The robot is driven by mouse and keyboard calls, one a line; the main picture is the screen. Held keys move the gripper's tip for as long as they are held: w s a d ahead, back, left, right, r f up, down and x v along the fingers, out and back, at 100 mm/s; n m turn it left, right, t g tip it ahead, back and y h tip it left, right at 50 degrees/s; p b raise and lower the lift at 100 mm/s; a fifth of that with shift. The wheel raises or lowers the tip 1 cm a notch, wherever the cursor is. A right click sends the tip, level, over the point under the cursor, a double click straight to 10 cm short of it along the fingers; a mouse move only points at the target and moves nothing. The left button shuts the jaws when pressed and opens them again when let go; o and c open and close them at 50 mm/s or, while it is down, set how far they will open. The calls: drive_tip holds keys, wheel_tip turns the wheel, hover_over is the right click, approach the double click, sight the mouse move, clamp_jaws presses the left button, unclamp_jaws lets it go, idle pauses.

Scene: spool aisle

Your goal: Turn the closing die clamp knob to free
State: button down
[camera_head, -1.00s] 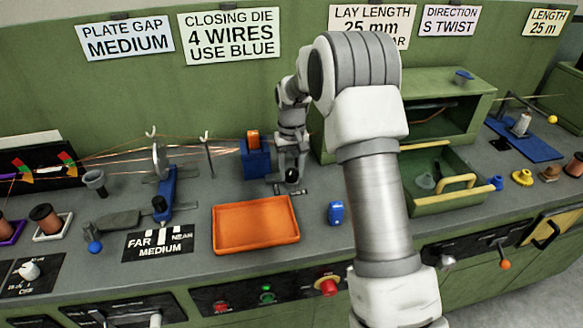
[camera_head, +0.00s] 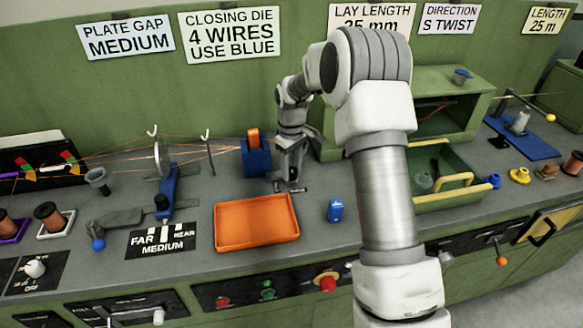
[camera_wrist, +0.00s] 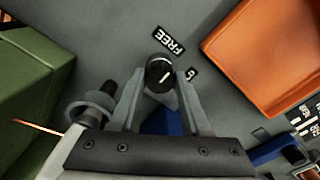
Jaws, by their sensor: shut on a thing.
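The clamp knob (camera_wrist: 160,72) is round and black with a white pointer line, in the wrist view. My gripper (camera_wrist: 161,76) is shut on it, one grey finger on each side. The pointer line slants toward the upper right. A FREE label (camera_wrist: 169,41) lies beyond the knob. A second small label (camera_wrist: 192,73), to the right, is partly hidden by a finger. In the head view my gripper (camera_head: 291,183) is low at the bench, right of the blue closing die block (camera_head: 257,160) with an orange piece on top. The knob is hidden there.
An orange tray (camera_head: 257,243) lies in front of the die block, and a small blue block (camera_head: 335,211) to its right. A green open cabinet (camera_head: 445,112) and green bin (camera_head: 440,202) stand to the right. Copper wires (camera_head: 215,152) run in from the left.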

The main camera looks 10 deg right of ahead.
sight(291, 170)
idle(0.3)
drive_tip(key=shift+c, duration=1.9)
unclamp_jaws()
wheel_tip(291, 170, up, 18)
drive_tip(key=p, duration=0.1)
drive_tip(key=shift+f+p, duration=0.25)
drive_tip(key=shift+p, duration=0.05)
drive_tip(key=shift+r, duration=0.1)
drive_tip(key=s+r+m+t, duration=0.3)
drive_tip(key=s+r, duration=0.7)
drive_tip(key=s, duration=0.6)
drive_tip(key=s+f+m+t, duration=0.2)
drive_tip(key=s+f+m, duration=0.1)
drive_tip(key=s, duration=1.4)
drive_tip(key=shift+s+m+t, duration=0.3)
drive_tip(key=shift+m, duration=0.1)
